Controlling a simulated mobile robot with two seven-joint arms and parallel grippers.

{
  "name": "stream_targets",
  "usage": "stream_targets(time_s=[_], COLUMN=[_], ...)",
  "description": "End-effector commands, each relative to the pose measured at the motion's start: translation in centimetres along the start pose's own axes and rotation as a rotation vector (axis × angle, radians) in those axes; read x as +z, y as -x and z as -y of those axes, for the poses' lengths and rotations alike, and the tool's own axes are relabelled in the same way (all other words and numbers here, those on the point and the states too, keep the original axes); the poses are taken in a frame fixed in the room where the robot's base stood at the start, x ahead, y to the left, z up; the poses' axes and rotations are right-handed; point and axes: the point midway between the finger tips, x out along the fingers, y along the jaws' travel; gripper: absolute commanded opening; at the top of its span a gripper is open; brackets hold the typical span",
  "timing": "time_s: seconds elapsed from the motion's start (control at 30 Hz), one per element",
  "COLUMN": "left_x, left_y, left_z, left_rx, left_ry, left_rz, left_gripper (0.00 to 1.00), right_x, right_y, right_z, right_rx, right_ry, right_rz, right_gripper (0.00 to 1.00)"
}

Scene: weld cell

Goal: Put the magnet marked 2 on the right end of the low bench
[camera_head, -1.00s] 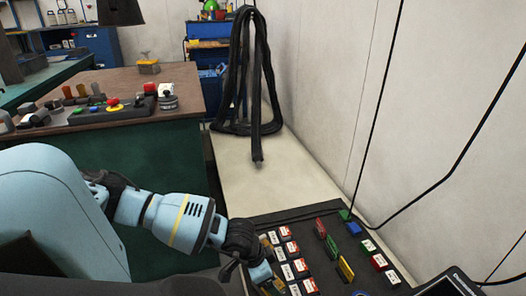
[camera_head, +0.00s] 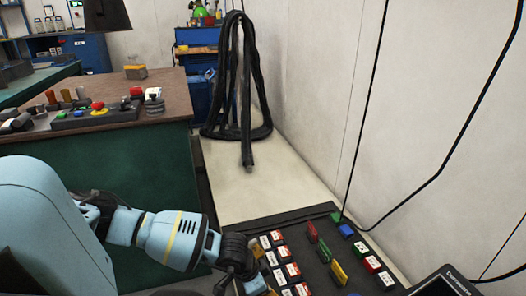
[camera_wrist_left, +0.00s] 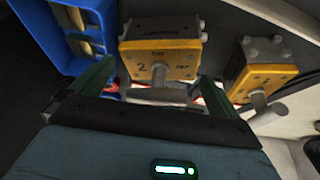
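In the left wrist view, the magnet marked 2 (camera_wrist_left: 160,60) has a yellow-orange face with ON and OFF marks, a dark body and a grey knob pointing towards me. My left gripper (camera_wrist_left: 157,80) is open, its two green fingers spread to either side of the knob. I cannot tell whether they touch the magnet. In the head view, my left gripper (camera_head: 245,284) is low at the bottom edge, partly cut off, by a dark tray. My right gripper is not in view. I cannot tell for sure which surface is the low bench.
A second yellow magnet (camera_wrist_left: 262,75) stands close on the right, and a blue bin (camera_wrist_left: 62,40) is on the left. The dark tray (camera_head: 280,221) holds several coloured blocks. A brown-topped bench (camera_head: 110,84) stands at left. A wall closes off the right; black hoses hang behind.

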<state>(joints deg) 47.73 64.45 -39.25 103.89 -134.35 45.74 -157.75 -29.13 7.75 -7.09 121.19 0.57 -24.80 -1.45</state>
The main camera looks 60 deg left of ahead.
Motion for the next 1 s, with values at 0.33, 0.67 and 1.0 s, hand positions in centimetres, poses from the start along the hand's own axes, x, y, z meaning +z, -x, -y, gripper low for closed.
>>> stream_targets(time_s=[0.33,0.67,1.0], left_x=[-0.1,-0.2,-0.1], left_y=[1.0,7.4,11.7], left_z=[0.1,0.1,0.0], left_rx=[-0.002,-0.003,-0.001], left_ry=[-0.001,-0.004,-0.001], left_rz=[-0.001,-0.002,0.0], left_gripper=[1.0,1.0,1.0], right_x=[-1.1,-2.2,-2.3], right_y=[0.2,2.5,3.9], right_z=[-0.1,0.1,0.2], right_rx=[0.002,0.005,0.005], right_ry=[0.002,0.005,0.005], right_rz=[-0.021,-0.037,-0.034], right_gripper=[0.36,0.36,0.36])
